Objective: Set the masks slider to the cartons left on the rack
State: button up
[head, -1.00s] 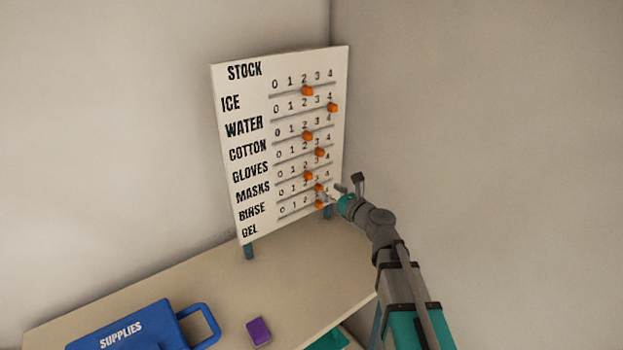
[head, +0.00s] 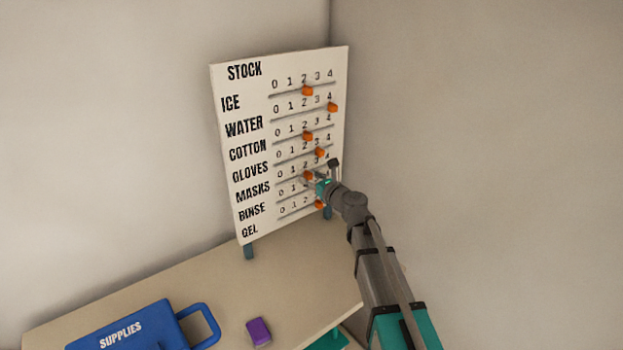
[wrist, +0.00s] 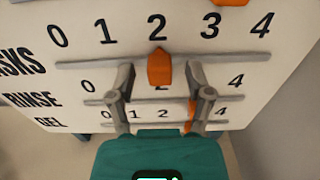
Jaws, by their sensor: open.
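The white STOCK board (head: 262,150) stands on the table with labelled rows of orange sliders. The orange masks slider (head: 308,175) sits at 2 on its row; in the wrist view, the masks slider (wrist: 160,68) is below the 2. My gripper (head: 314,181) is at the board by this slider. In the wrist view my gripper (wrist: 160,76) is open, one finger on each side of the masks slider, with visible gaps. Whether the fingertips touch the board I cannot tell. No rack or cartons are in view.
The gloves slider (head: 320,152) is above at 3. The rinse slider (wrist: 190,112) is partly hidden behind my right finger. The gel slider (head: 319,204) is below. A blue supplies case (head: 130,328) and a purple block (head: 258,332) lie on the table (head: 220,285).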

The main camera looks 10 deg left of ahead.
grip_shut()
jog(key=shift+s, duration=0.1)
dwell(0.3)
